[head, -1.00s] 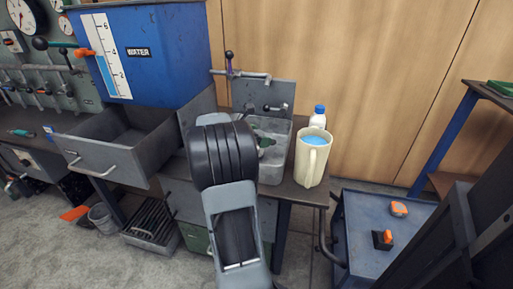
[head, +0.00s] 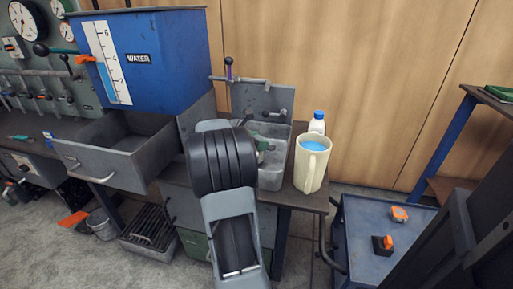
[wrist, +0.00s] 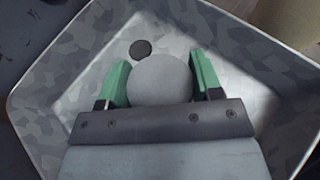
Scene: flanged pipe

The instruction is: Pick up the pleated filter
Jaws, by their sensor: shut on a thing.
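In the wrist view my gripper (wrist: 160,76) has its green fingers on both sides of a smooth, round, pale grey thing, apparently the end of the pleated filter (wrist: 160,80). The fingers are shut on it. No pleats show from above, and its lower part is hidden. It is over or inside the grey metal basin (wrist: 60,70), with a dark round hole (wrist: 141,49) just beyond it. In the head view my arm covers most of the gripper; a bit of green finger (head: 264,147) shows at the basin (head: 271,178). The filter cannot be made out there.
A cream jug (head: 311,172) of blue liquid and a white bottle with a blue cap (head: 318,121) stand right of the basin. A tap (head: 240,79) and backplate rise behind it. A blue water tank (head: 165,60) and open drawer (head: 118,155) are left. A blue cart (head: 365,250) stands lower right.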

